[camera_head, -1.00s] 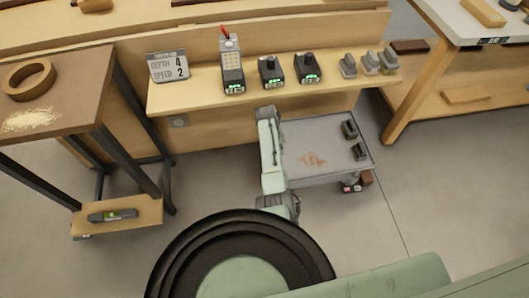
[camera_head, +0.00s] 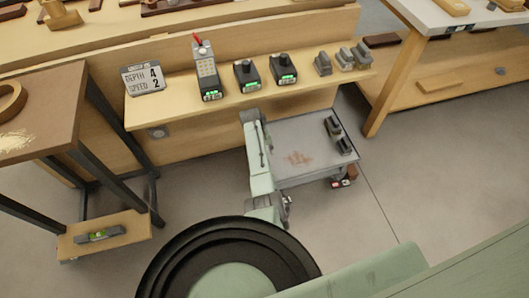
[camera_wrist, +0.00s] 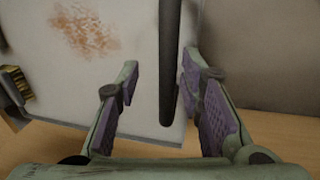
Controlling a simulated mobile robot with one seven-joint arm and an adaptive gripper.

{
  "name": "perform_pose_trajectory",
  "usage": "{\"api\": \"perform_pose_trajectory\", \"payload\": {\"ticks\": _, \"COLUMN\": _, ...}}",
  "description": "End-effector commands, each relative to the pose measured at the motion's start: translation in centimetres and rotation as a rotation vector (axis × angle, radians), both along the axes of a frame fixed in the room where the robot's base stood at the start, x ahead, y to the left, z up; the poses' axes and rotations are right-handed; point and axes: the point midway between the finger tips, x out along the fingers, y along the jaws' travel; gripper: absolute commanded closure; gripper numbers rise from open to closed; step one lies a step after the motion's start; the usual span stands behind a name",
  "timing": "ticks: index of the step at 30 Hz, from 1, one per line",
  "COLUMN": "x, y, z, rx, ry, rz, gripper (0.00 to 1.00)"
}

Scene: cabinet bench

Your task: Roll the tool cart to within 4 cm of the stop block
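The tool cart (camera_head: 315,168) has a grey top with a rust-coloured stain, below the front of the bench. Its top also shows at the left of the wrist view (camera_wrist: 120,80). A dark bar (camera_wrist: 170,95), apparently its handle, runs along the cart's edge between my fingers. My gripper (camera_wrist: 160,64) is open around the bar; a gap shows on the left, and the right finger is very near it. My arm hides the cart's left edge in the head view. A small brown block (camera_head: 351,172) shows by the cart's lower right corner; I cannot tell if it is the stop block.
Two dark brushes (camera_head: 333,127) lie on the cart's right side. A side table (camera_head: 45,110) is at left; a white-topped table (camera_head: 460,25) is at right. Floor right of the cart is clear.

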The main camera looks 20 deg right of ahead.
Motion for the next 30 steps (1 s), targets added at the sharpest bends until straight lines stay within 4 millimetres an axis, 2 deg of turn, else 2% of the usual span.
{"api": "perform_pose_trajectory", "payload": {"ticks": 7, "x": 0.0, "y": 0.2, "z": 0.1, "rx": 0.002, "ry": -0.001, "rz": 0.002, "gripper": 0.65}}
{"api": "perform_pose_trajectory", "payload": {"ticks": 11, "x": 0.1, "y": 0.4, "z": 1.2, "rx": 0.002, "ry": -0.002, "rz": 0.002, "gripper": 0.65}}
{"api": "perform_pose_trajectory", "payload": {"ticks": 24, "x": 0.1, "y": 2.0, "z": 9.7, "rx": 0.001, "ry": -0.002, "rz": 0.001, "gripper": 0.65}}
{"api": "perform_pose_trajectory", "payload": {"ticks": 30, "x": 0.1, "y": 2.3, "z": 11.5, "rx": 0.001, "ry": 0.000, "rz": 0.000, "gripper": 0.65}}
